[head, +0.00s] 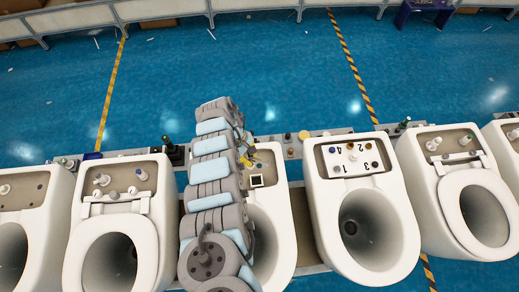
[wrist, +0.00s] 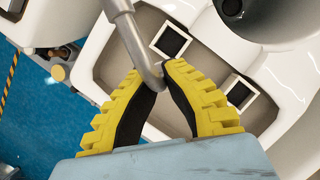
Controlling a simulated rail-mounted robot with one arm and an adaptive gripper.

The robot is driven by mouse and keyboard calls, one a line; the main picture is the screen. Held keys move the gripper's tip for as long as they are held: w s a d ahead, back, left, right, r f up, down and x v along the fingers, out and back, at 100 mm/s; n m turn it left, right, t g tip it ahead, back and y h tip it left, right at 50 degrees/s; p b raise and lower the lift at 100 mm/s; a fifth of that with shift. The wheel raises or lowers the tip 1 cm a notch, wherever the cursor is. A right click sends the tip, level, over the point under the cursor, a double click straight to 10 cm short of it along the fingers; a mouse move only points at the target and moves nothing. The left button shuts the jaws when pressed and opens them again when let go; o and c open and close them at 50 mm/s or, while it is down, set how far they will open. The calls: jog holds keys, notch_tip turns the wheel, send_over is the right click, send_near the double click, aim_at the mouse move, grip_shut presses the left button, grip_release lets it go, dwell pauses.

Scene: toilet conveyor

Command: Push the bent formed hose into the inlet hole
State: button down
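My gripper (wrist: 155,72) has yellow ridged fingers with dark inner pads. Its fingertips close in on the bend of a grey bent formed hose (wrist: 128,30), which runs up out of the top of the wrist view. The hose is above the white toilet's recessed deck, and its lower end is partly hidden by the fingers. Two white-framed dark square openings (wrist: 170,40) show beside the fingers; I cannot tell which is the inlet hole. In the head view my gripper (head: 246,156) is small, over the back of the middle toilet (head: 275,235), where one square opening (head: 256,181) shows.
Other white toilets stand in a row on both sides, one with a numbered panel (head: 352,156). Bottles and small fittings stand along the conveyor behind them. The blue floor (head: 240,70) beyond is mostly clear.

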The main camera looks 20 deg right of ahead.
jog(key=w+d+n, duration=0.1)
jog(key=d+n+t+h, duration=0.1)
jog(key=d+n, duration=0.1)
jog(key=w+d+f+n, duration=0.1)
jog(key=n, duration=0.1)
jog(key=shift+w+d, duration=0.3)
jog(key=shift+d, duration=0.05)
jog(key=shift+t, duration=0.3)
jog(key=shift+w+d+f+n, duration=0.1)
jog(key=shift+w+d+n, duration=0.05)
jog(key=shift+n, duration=0.35)
jog(key=shift+h+p, duration=0.3)
jog(key=shift+p, duration=0.2)
notch_tip(320, 180, down, 6)
jog(key=b, duration=0.5)
jog(key=shift+f+b, duration=1.65)
jog(key=shift+b, duration=0.1)
dwell(1.8)
jog(key=shift+r, duration=0.25)
